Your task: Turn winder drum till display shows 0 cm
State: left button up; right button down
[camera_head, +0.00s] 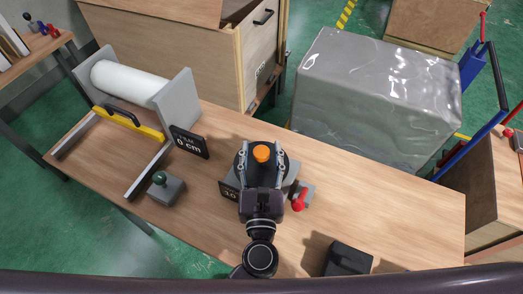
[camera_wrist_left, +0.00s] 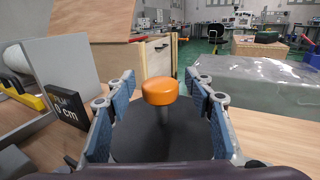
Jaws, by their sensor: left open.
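The winder drum (camera_head: 245,155) is a dark disc on a grey block, with an orange knob (camera_head: 262,153) standing up from it. The knob also shows in the wrist view (camera_wrist_left: 160,90), above the dark disc. My left gripper (camera_head: 262,168) is open, with one finger on each side of the knob. In the wrist view gaps show between the knob and both fingers. The black display (camera_head: 189,142) reads "0 cm" in large characters, with a smaller line above it. A smaller dark panel (camera_head: 229,191) beside the winder seems to read "3.0". My right gripper is out of view.
A white roll (camera_head: 130,80) sits between grey plates, with a yellow bar (camera_head: 128,124) in front. A red-handled lever (camera_head: 299,200) stands close right of the winder. A green-knobbed box (camera_head: 166,188) and a black box (camera_head: 347,259) are on the table. A wrapped grey block (camera_head: 370,95) stands behind.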

pick_arm(q)
jog(key=s, duration=1.2)
jog(key=shift+a+f, duration=0.1)
jog(key=shift+c, duration=0.2)
